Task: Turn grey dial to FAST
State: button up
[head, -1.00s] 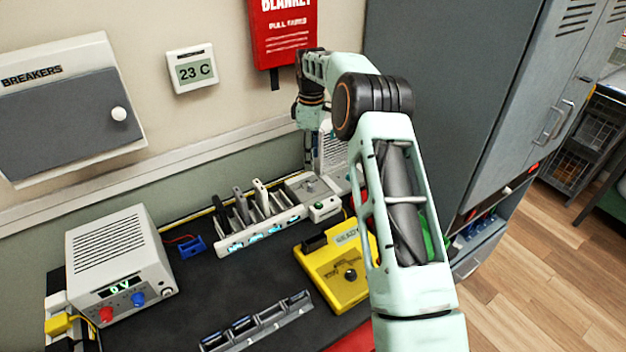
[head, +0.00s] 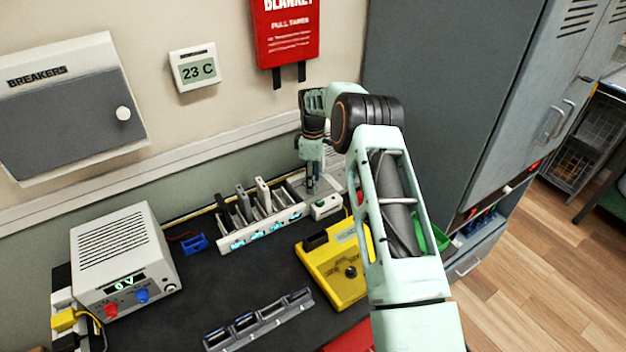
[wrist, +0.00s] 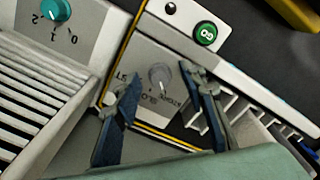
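The grey dial (wrist: 159,77) sits on a grey panel (wrist: 150,60) in the wrist view. Lettering lies around it, partly readable as "SLOW"; the rest is partly hidden by my fingers. My gripper (wrist: 160,95) is open, with one blue-grey finger left of the dial and one right of it. The fingers stand apart from the dial, which shows between them near the tips. In the head view my gripper (head: 312,185) points down over the panel behind the yellow device, and it hides the dial there.
A teal dial (wrist: 56,10) on a vented unit is close at the left. A green button (wrist: 205,33) is on a white box. A rack of phones (head: 262,225), a yellow device (head: 335,275) and a power supply (head: 122,262) stand nearby on the dark bench.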

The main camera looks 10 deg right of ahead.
grip_shut()
jog(key=m+b, duration=0.3)
jog(key=shift+f+m, duration=0.1)
jog(key=shift+m, duration=0.3)
jog(key=m+b, duration=0.1)
jog(key=m, duration=0.3)
jog(key=shift+m, duration=0.3)
jog(key=m+b, duration=0.1)
jog(key=m, duration=0.4)
jog(key=shift+m+b, duration=0.3)
jog(key=shift+m, duration=2)
